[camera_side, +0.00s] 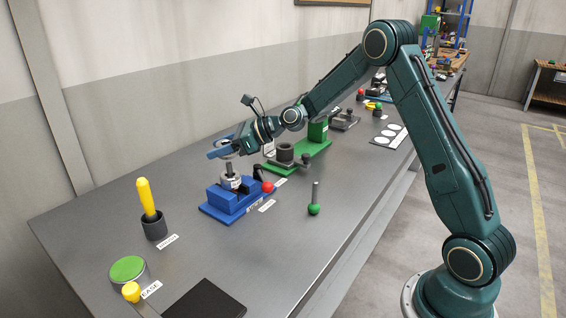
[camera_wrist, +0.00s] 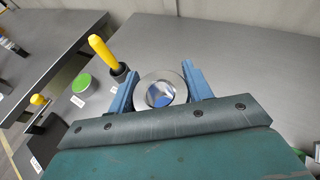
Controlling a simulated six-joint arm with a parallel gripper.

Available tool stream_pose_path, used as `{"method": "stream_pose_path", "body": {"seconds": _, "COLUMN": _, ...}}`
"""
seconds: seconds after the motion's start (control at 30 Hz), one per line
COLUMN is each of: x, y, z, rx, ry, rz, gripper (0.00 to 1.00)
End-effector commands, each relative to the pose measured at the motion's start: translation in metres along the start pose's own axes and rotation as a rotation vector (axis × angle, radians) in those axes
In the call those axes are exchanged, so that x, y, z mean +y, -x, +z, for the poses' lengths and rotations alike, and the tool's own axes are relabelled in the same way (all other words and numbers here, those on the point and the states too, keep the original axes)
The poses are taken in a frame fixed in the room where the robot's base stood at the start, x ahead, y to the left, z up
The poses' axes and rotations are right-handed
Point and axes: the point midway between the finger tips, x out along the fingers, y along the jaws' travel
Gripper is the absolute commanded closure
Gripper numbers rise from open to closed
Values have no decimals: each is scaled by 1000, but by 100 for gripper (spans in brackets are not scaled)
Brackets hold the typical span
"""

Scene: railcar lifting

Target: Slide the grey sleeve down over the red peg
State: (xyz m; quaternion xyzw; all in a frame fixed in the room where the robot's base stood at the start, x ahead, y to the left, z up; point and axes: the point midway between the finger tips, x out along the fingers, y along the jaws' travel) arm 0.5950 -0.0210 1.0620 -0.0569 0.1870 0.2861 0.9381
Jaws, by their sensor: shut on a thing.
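My gripper (camera_side: 221,149) is above the blue fixture (camera_side: 222,209) in the side view. In the wrist view its two blue fingers stand on either side of a round, shiny grey piece (camera_wrist: 178,78), apparently the grey sleeve, and are shut on it. Blue and pale patches show within its ring. In the side view, a narrow metal part (camera_side: 229,169) and a wider grey collar (camera_side: 231,183) stand below the jaws on the fixture. Whether the held piece touches them is unclear. I cannot make out a red peg; a red ball knob (camera_side: 267,187) sits beside the fixture.
A dark cup (camera_side: 154,229) with a yellow-handled tool (camera_side: 146,197) stands left of the fixture. A green-topped round piece (camera_side: 127,268) lies nearer the front. A green fixture (camera_side: 318,149) is behind, and a green-ball piece (camera_side: 314,208) stands to the right.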

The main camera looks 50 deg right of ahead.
Motion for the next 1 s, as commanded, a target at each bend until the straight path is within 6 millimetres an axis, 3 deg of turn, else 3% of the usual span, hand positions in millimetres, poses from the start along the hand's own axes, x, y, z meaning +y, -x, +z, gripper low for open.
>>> {"method": "stream_pose_path", "body": {"seconds": 0.33, "x": 0, "y": -5, "z": -10, "rx": -2, "ry": 1, "rz": -1, "gripper": 82}}
{"method": "stream_pose_path", "body": {"seconds": 1.0, "x": 0, "y": -5, "z": -11, "rx": -2, "ry": 1, "rz": -1, "gripper": 82}}
